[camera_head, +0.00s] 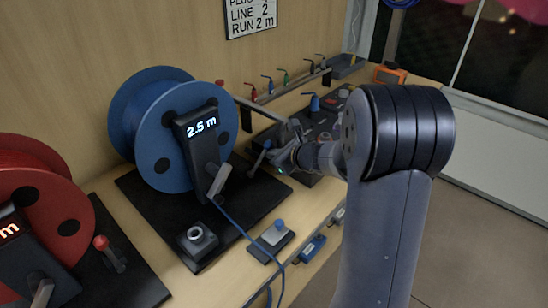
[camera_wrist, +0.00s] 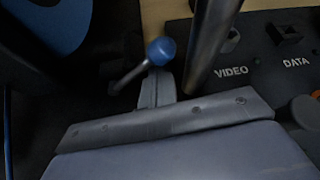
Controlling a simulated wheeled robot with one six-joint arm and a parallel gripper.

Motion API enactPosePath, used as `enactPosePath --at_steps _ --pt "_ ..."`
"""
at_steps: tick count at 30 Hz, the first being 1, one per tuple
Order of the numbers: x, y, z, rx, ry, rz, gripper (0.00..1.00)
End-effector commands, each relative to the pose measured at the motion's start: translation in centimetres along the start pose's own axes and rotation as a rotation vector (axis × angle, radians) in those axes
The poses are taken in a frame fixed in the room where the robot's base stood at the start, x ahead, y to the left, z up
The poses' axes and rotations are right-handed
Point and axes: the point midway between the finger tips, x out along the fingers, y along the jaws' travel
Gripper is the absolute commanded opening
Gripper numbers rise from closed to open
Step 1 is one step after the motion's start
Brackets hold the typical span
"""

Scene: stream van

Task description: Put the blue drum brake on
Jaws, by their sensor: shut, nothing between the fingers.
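The blue drum (camera_head: 160,120) stands on a black base, with a screen reading 2.5 m on its front. To its right is a short lever with a blue knob (camera_head: 267,144), which looks like its brake. In the wrist view the lever's blue ball knob (camera_wrist: 160,51) tops a thin rod that leans down to the left. My gripper (camera_head: 283,160) is shut and empty, close beside this lever. In the wrist view my gripper's tip (camera_wrist: 155,88) shows just below the knob. I cannot tell whether they touch.
A metal bar (camera_wrist: 212,40) rises close to the right of the knob. A panel marked VIDEO and DATA (camera_wrist: 265,58) lies beyond. The red drum (camera_head: 45,185) with a red-knobbed lever (camera_head: 101,243) is at left. A small blue-knobbed control (camera_head: 280,226) sits in front.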

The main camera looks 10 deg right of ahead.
Motion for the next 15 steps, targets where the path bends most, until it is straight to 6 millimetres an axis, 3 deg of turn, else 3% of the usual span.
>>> enactPosePath --at_steps 15 --pt "-0.4 1.0 1.0 -0.241 -0.008 -0.130 0.00"
